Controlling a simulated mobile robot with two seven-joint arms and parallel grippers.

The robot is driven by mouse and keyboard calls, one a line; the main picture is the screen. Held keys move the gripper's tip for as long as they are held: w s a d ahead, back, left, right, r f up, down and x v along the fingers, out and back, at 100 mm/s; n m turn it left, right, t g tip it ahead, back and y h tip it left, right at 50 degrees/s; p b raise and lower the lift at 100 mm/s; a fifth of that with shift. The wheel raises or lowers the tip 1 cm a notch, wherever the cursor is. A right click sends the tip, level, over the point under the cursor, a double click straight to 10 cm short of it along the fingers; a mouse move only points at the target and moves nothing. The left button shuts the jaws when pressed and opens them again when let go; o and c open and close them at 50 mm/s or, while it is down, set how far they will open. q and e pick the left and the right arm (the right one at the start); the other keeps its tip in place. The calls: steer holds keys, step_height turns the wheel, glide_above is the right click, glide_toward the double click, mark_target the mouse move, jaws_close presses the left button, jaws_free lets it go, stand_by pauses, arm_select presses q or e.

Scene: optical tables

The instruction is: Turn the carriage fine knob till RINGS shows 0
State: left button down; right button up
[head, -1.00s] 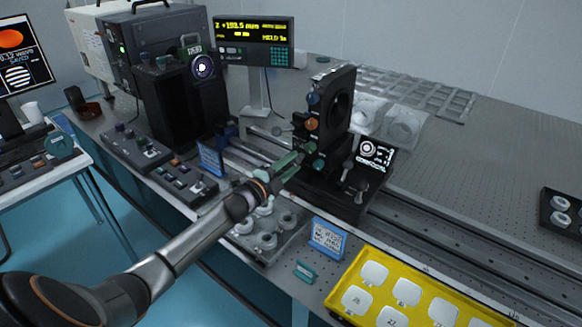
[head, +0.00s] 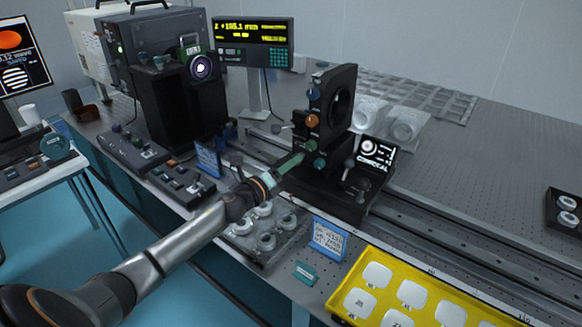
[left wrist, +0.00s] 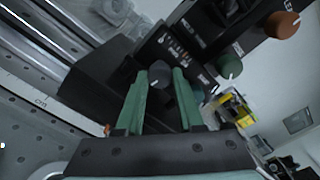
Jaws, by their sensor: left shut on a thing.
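My left gripper (head: 293,161) reaches in from the left with its green fingers against the near side of the black carriage (head: 341,190). In the left wrist view, the gripper (left wrist: 162,88) is shut on a dark round knob (left wrist: 160,73), taken as the carriage fine knob. The fingers largely hide this knob in the head view. The readout (head: 254,31) has yellow digits, with a top line like Z +185.1 mm; its RINGS value is too small to read. The small screen (head: 378,152) by the carriage shows a round pattern and a word like CONFOCAL. My right gripper is out of view.
The black mount (head: 342,96) on the carriage has an orange knob (head: 312,121) and green knobs (head: 320,163) close to my fingers. A tray of round parts (head: 266,243) lies below my wrist. A yellow tray (head: 357,286) stands at the front right.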

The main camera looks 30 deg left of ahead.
arm_select(q)
steer(key=shift+a+r+m+b, duration=0.1)
steer(key=shift+a+m+b, duration=0.1)
steer(key=shift+m, duration=0.95)
steer(key=shift+a+m+b, duration=0.2)
steer(key=shift+m+b, duration=0.05)
steer(key=shift+m, duration=0.95)
steer(key=shift+a+r+m+b, duration=0.1)
steer(key=shift+a+m+b, duration=0.1)
steer(key=shift+m, duration=0.95)
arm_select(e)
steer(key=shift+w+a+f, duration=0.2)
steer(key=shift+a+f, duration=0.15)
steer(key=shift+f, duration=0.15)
arm_select(q)
steer(key=c, duration=0.5)
jaws_free()
steer(key=shift+f, duration=0.15)
steer(key=shift+d, duration=0.1)
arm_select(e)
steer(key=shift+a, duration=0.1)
arm_select(q)
steer(key=shift+d, duration=0.1)
steer(key=shift+s+f, duration=0.1)
steer(key=shift+s, duration=0.05)
